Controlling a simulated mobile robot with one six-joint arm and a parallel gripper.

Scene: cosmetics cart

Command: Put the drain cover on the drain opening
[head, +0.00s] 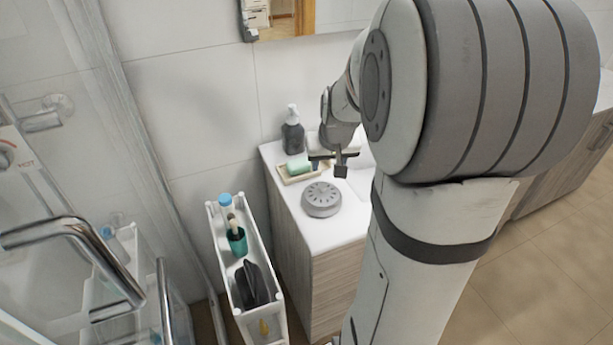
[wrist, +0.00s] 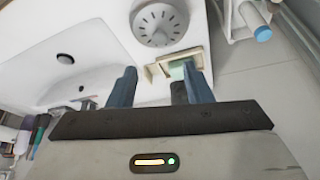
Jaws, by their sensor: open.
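The drain cover (head: 321,201) is a grey round disc with radial slots, lying on the white counter near its front left. It also shows at the top of the wrist view (wrist: 158,22). My gripper (head: 330,166) is open and empty above the counter, behind the drain cover and a little to its right. Its two fingers (wrist: 160,80) stand wide apart in the wrist view. A dark round spot in the white sink basin, which looks like the drain opening (wrist: 65,58), shows left of my fingers in the wrist view. My arm hides most of the sink in the head view.
A soap dish (head: 286,180) with green soap lies beside my gripper, and a dark pump bottle (head: 292,138) stands behind it. A narrow white cart (head: 216,243) with bottles stands left of the counter. The glass shower door's handle (head: 75,235) is at far left.

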